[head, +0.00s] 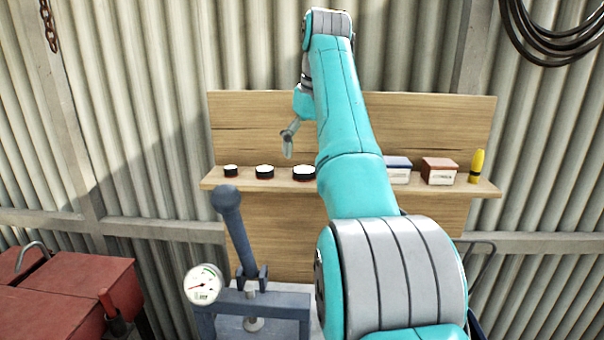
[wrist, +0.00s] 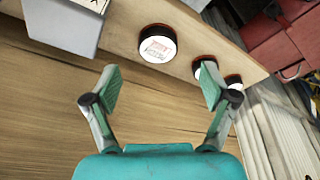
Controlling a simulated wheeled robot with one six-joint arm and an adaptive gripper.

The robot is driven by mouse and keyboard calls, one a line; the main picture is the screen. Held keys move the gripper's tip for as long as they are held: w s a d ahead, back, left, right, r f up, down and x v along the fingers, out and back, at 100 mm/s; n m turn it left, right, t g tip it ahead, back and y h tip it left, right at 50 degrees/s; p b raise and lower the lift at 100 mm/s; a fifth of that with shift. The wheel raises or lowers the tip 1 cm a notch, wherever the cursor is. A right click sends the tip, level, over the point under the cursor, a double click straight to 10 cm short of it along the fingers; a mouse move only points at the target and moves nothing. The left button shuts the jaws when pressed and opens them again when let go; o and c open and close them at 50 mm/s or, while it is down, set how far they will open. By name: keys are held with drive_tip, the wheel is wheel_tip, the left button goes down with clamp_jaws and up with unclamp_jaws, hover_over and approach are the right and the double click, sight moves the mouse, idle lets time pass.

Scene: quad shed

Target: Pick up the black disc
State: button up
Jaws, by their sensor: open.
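Three round black discs with white tops and reddish lower edges stand in a row on a wooden shelf: a small left disc (head: 231,171), a middle disc (head: 264,172) and a larger right disc (head: 304,173). I cannot tell which one the task means. My gripper (head: 289,140) is open and empty, above the shelf near the middle and right discs. In the wrist view the largest disc (wrist: 157,43) lies beyond the open fingers (wrist: 160,82), apart from them. The other two discs (wrist: 205,70) (wrist: 233,82) are partly behind the right finger.
On the shelf (head: 215,182) to the right stand a blue-topped box (head: 398,172), a red-topped box (head: 440,172) and a yellow object (head: 477,166). A wooden backboard (head: 250,120) rises behind. A press with a lever (head: 238,235) and gauge (head: 203,284) stands below.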

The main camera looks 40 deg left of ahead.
sight(304, 169)
drive_tip(key=shift+x, duration=2.7)
drive_tip(key=shift+w+d, duration=0.1)
drive_tip(key=shift+w, duration=0.05)
drive_tip(key=shift+c, duration=0.2)
drive_tip(key=c, duration=1)
